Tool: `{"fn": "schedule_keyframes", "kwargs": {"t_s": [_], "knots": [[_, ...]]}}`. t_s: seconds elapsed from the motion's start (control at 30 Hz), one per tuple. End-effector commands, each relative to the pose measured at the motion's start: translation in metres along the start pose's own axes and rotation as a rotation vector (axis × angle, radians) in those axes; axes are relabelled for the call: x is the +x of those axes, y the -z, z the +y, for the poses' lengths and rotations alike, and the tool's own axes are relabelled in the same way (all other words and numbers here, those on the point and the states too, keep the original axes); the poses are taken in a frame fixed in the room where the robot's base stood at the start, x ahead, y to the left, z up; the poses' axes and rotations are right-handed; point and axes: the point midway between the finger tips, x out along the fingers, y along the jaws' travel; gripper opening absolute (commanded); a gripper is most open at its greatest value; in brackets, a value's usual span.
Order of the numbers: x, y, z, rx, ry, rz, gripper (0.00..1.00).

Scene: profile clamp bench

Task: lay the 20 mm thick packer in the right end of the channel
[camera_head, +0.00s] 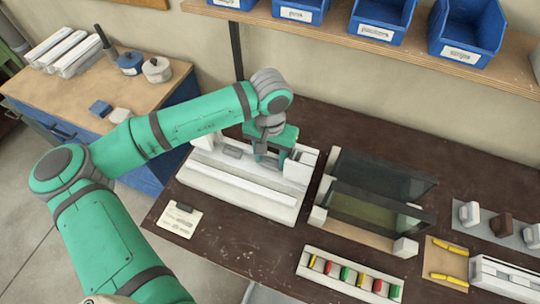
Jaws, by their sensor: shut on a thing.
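My gripper (270,158) is a green-cased tool pointing down over the right part of the white channel (240,192). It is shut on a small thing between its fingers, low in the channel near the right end. I take it to be the packer, but the fingers mostly hide it and its thickness cannot be read. A grey block (232,151) lies in the channel to the left of my gripper. A white end block (297,170) stands at the channel's right end, close beside the fingers. Whether the held thing touches the channel floor cannot be told.
Dark glass panels (385,172) stand in a holder right of the channel. A white rack (345,284) of coloured pieces lies in front. A label card (180,219) lies front left. Blue bins (467,28) sit on a shelf above. A side bench (75,95) is at left.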

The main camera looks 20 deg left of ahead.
Motion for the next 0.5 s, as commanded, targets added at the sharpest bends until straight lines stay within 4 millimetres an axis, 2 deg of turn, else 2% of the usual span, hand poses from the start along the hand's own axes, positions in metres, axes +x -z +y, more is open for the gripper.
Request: {"fn": "schedule_keyframes", "kwargs": {"t_s": [0.4,0.43,0.5], "knots": [[0.007,0.0,-0.0002,0.0,0.001,0.0,0.25],[0.007,0.0,-0.0002,0.0,0.001,0.0,0.48],[0.007,0.0,-0.0002,0.0,0.001,0.0,0.65]]}}
